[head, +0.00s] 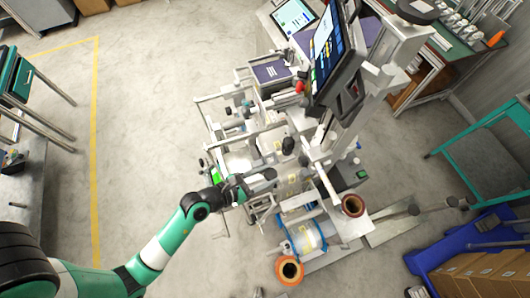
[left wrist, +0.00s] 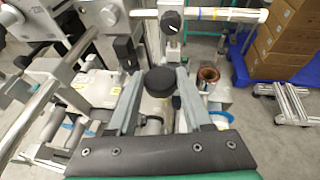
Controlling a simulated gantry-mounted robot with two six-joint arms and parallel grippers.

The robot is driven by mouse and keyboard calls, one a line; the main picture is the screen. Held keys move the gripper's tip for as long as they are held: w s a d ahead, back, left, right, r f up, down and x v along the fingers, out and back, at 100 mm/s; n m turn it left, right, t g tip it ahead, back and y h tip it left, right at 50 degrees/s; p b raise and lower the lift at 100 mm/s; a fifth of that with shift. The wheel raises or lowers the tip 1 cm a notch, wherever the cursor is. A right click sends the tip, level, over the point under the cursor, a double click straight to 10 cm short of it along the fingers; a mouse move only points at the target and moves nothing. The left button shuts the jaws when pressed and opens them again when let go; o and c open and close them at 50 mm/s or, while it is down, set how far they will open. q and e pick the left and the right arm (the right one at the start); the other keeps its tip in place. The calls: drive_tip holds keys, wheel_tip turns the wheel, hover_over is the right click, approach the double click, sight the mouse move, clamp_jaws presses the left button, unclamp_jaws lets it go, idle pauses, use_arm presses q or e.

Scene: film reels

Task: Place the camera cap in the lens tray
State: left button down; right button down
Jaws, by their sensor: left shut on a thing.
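My left gripper (head: 264,180) reaches in from the lower left of the head view, over the near left side of a machine. In the left wrist view, its two grey fingers (left wrist: 158,97) are shut on a round black cap (left wrist: 160,80), which looks like the camera cap. The cap sits between the fingertips with its round face up. It is too small to make out in the head view. I cannot pick out the lens tray in either view. My right gripper is not in view.
The grey machine (head: 245,105) has rails, rollers and knobs close around my gripper. A black screen (head: 325,50) stands above it. A blue pallet with cardboard boxes (head: 475,272) is at lower right. Floor at left is clear.

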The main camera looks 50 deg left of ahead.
use_arm(q)
drive_tip(key=w+a+f+b, duration=0.2)
drive_tip(key=w+a+f, duration=0.1)
drive_tip(key=w+a+f+b, duration=0.2)
drive_tip(key=w+a+f, duration=0.1)
drive_tip(key=a+f, duration=0.1)
drive_tip(key=shift+w+f+b, duration=0.25)
drive_tip(key=shift+f+b, duration=0.05)
drive_tip(key=shift+b, duration=0.05)
drive_tip(key=shift+w+a+f, duration=0.15)
drive_tip(key=shift+w+a, duration=0.05)
drive_tip(key=shift+a, duration=0.05)
drive_tip(key=f+b, duration=0.2)
drive_tip(key=f, duration=0.1)
drive_tip(key=shift+w+a+f, duration=0.1)
drive_tip(key=shift+w+a, duration=0.1)
drive_tip(key=shift+f, duration=0.2)
drive_tip(key=shift+f, duration=0.2)
drive_tip(key=shift+c, duration=1.6)
unclamp_jaws()
